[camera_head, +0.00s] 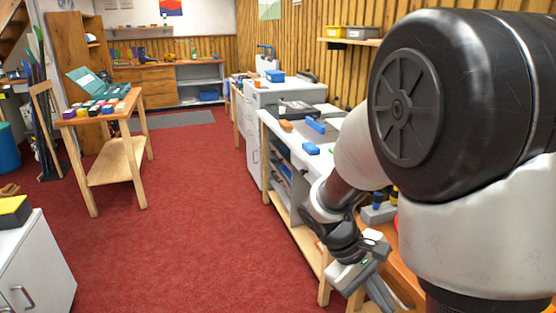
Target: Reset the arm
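My arm fills the right side of the head view, a large black and white joint in front and slimmer links reaching down toward the lower middle. My gripper (378,292) is at the lower right, pointing down beside an orange-brown wooden surface (404,262). Its fingertips are at or beyond the bottom edge, so I cannot tell whether it is open or shut or holds anything.
A workbench (284,135) with blue items runs along the right wall, close to my arm. A wooden table (121,160) stands at the left. A white cabinet (35,265) is at the lower left. Red carpet (195,200) between them is clear.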

